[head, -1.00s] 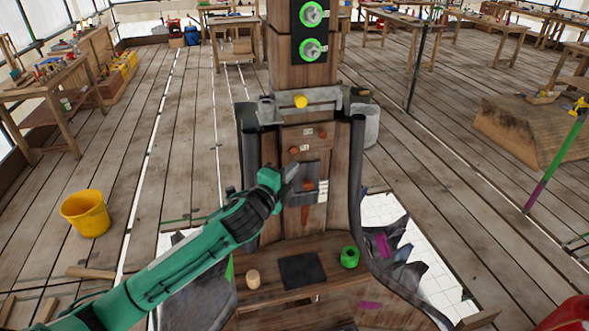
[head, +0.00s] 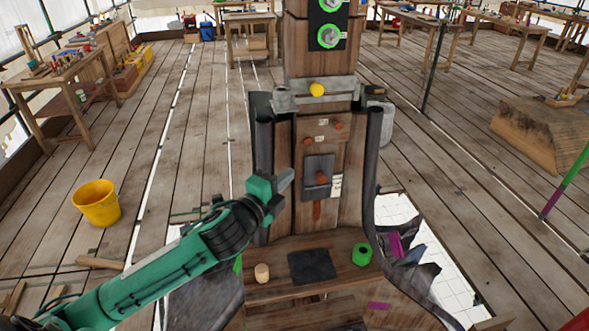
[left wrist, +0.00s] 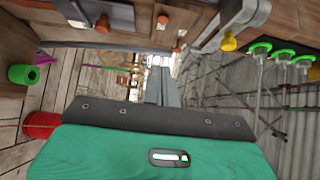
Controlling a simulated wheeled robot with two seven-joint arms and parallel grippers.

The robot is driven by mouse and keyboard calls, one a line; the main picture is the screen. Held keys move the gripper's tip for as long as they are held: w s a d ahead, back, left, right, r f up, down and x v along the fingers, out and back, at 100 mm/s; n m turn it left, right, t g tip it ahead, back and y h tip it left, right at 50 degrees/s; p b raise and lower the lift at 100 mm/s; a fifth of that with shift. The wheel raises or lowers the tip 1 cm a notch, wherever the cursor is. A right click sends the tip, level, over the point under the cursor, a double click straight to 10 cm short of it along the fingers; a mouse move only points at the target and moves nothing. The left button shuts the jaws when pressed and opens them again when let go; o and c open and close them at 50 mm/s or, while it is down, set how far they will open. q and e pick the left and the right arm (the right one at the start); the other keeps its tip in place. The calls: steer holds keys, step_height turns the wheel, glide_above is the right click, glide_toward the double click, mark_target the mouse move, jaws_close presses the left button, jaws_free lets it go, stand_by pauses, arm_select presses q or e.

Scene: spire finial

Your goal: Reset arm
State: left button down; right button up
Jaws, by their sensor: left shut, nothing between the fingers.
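My left gripper (head: 284,181) is shut and empty. In the head view it is in front of the left side of the wooden spire column (head: 346,150), raised above the small wooden shelf (head: 337,243). Its closed fingers also show in the left wrist view (left wrist: 162,87), pointing away from the camera.
On the shelf are a wooden peg (head: 262,273), a dark pad (head: 311,266) and a green ring (head: 362,254). A yellow knob (head: 317,89) sits on the grey bracket. A yellow bucket (head: 97,203) stands on open floor at left. Workbenches line the back.

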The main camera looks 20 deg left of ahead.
arm_select(q)
steer(key=shift+f, duration=0.15)
arm_select(e)
steer(key=shift+w, duration=0.2)
arm_select(q)
steer(key=s+d+f+n+g+y, duration=0.1)
steer(key=s+f+n+g+y, duration=0.1)
steer(key=s+f+n+g, duration=0.9)
steer(key=s+f+n+g+y, duration=0.1)
steer(key=s+f+n+g, duration=0.4)
steer(key=s+f, duration=1.2)
steer(key=s+f+n, duration=0.2)
steer(key=s+f, duration=0.1)
steer(key=f, duration=2.6)
steer(key=s+a+f, duration=0.3)
steer(key=s+f, duration=1.6)
steer(key=shift+s+f+g, duration=0.2)
steer(key=shift+g, duration=0.1)
arm_select(e)
steer(key=shift+a, duration=0.15)
